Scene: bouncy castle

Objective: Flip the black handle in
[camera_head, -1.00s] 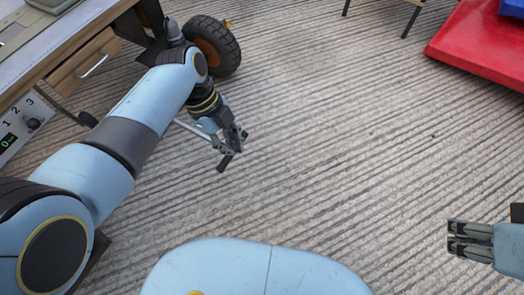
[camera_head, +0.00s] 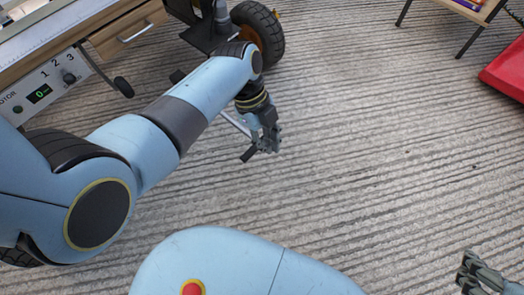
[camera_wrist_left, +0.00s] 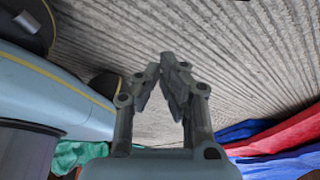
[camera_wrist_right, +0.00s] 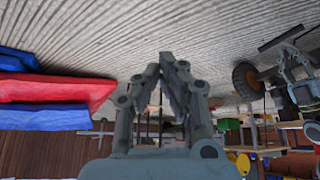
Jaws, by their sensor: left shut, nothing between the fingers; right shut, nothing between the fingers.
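Two black handles show in the head view. A short black grip (camera_head: 124,87) sits on a dark arm beside the motor control panel (camera_head: 45,92) at the left. A black crossbar (camera_head: 249,155) ends a grey metal rod (camera_head: 234,122) low over the floor. My left gripper (camera_head: 270,149) is shut and empty, just right of that crossbar; I cannot tell whether they touch. My left arm hides part of the rod. A black crossbar also shows at the upper right of the right wrist view (camera_wrist_right: 284,37). My right gripper (camera_head: 467,268) is shut and empty at the lower right.
A workbench with a drawer (camera_head: 128,33) stands at the upper left, with a black wheel (camera_head: 260,32) beside it. A red mat (camera_head: 508,70) and a small table (camera_head: 470,12) are at the right. The grooved floor between is clear.

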